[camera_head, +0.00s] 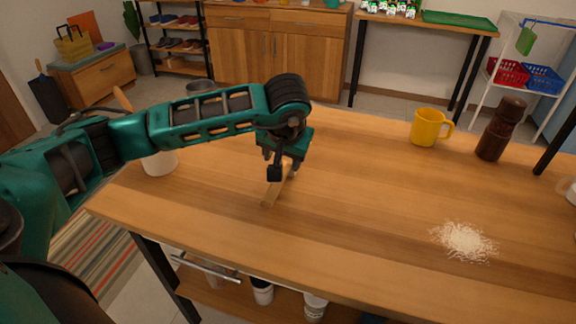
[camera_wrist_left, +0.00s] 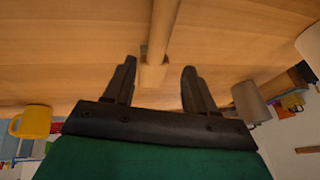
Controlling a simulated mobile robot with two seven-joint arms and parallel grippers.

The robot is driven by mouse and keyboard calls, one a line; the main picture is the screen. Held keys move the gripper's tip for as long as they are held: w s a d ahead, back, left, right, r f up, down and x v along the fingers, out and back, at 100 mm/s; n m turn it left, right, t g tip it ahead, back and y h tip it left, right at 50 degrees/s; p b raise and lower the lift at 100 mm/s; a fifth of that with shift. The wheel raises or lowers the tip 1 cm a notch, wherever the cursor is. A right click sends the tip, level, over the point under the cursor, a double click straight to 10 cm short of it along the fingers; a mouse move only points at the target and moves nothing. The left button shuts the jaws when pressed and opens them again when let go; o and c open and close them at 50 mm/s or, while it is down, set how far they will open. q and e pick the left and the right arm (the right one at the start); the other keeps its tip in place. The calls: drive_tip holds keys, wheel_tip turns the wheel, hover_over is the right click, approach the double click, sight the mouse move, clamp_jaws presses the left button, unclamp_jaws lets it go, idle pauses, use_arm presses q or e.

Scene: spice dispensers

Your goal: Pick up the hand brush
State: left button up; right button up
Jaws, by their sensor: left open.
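The hand brush (camera_head: 270,194) lies on the wooden table, mostly hidden under my left gripper (camera_head: 283,172). Only part of its pale wooden body shows in the head view. In the left wrist view the brush's wooden part (camera_wrist_left: 163,30) runs down from the top edge, and its blunt end lies between the fingers of my left gripper (camera_wrist_left: 159,70). These fingers are open, one on each side of the wood, with gaps visible. I cannot tell how far above the table they are. The bristles are not clearly visible. My right gripper is not in view.
A pile of white grains (camera_head: 465,241) lies on the table (camera_head: 350,235) at the right. A yellow mug (camera_head: 426,128) and a dark brown mill (camera_head: 499,130) stand at the back right. A white container (camera_head: 160,163) stands behind my left arm. The table's middle is clear.

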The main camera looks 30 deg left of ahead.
use_arm(q)
drive_tip(key=x, duration=0.4)
drive_tip(key=shift+s+d+f, duration=0.2)
drive_tip(key=shift+s+d, duration=0.1)
drive_tip(key=shift+d, duration=0.05)
drive_tip(key=shift+w+a+f, duration=0.15)
drive_tip(key=shift+w+f, duration=0.05)
drive_tip(key=shift+f, duration=0.2)
clamp_jaws()
